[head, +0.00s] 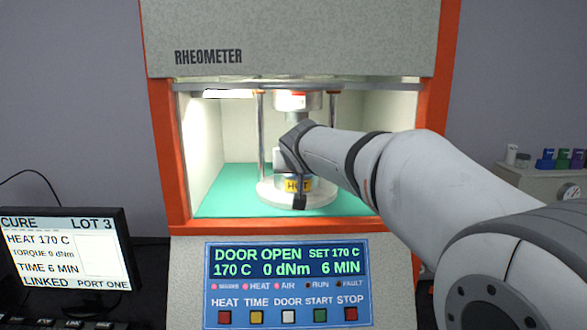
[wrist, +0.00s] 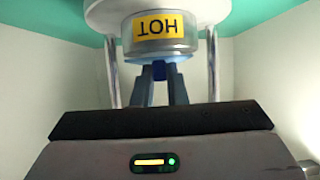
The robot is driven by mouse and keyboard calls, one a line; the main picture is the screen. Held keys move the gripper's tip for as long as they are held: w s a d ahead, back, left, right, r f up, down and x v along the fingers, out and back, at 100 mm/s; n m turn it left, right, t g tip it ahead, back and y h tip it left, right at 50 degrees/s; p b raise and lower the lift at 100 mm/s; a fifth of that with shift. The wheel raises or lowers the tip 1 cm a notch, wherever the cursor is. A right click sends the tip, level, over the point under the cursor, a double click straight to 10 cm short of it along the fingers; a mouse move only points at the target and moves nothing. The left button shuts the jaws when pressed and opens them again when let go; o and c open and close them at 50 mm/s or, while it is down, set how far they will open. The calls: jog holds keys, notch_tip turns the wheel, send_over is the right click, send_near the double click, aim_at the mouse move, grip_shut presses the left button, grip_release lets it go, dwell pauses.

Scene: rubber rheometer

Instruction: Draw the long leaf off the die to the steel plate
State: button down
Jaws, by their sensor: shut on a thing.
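The lower die (wrist: 165,25) is a round metal block with a yellow HOT label, inside the open chamber. It also shows in the head view, where its label (head: 294,186) is partly behind my wrist. In the wrist view the picture is upside down. My gripper (wrist: 160,72) reaches to the die's face, its two fingers shut on a small dark blue piece (wrist: 159,70). A pale blue sheet edge (wrist: 185,55) shows at the die's face beside the fingertips; this looks like the leaf, and most of it is hidden. I cannot make out the steel plate.
Metal posts (head: 261,125) stand beside the die, and the upper die (head: 297,100) hangs above. The orange door frame (head: 168,150) and chamber walls hem in my arm. A teal floor (head: 225,200) lies clear around the die's base. The panel (head: 287,285) reads DOOR OPEN.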

jog(key=shift+r, duration=0.15)
jog(key=shift+r, duration=0.4)
jog(key=shift+r, duration=0.1)
dwell(0.3)
jog(key=s+r+b, duration=0.1)
jog(key=s+b, duration=0.9)
jog(key=s, duration=1)
dwell(1.9)
jog(key=shift+d, duration=0.1)
